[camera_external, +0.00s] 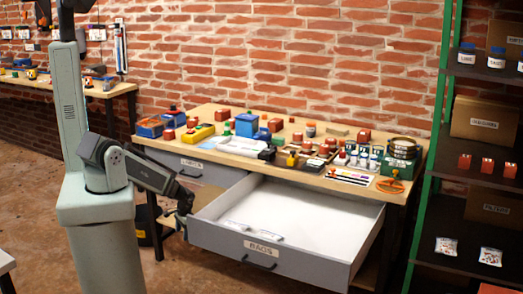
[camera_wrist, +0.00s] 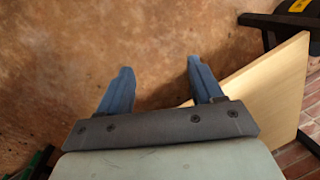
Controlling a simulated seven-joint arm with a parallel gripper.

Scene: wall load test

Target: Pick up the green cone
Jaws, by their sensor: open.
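I cannot make out a green cone for certain in either view; the things on the workbench (camera_external: 222,148) are small and crowded. My gripper (camera_external: 183,212) hangs low in front of the bench, beside the left front corner of the open drawer (camera_external: 305,215). In the wrist view my gripper (camera_wrist: 159,68) has its two blue fingers spread apart with nothing between them. Below them is bare brown floor (camera_wrist: 70,50).
The drawer, labelled BAGS, juts out from the bench and holds a few flat clear bags (camera_external: 250,231). A green-framed shelf (camera_external: 425,190) stands at the right. A wooden board (camera_wrist: 275,85) lies right of the fingers. A brick wall is behind.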

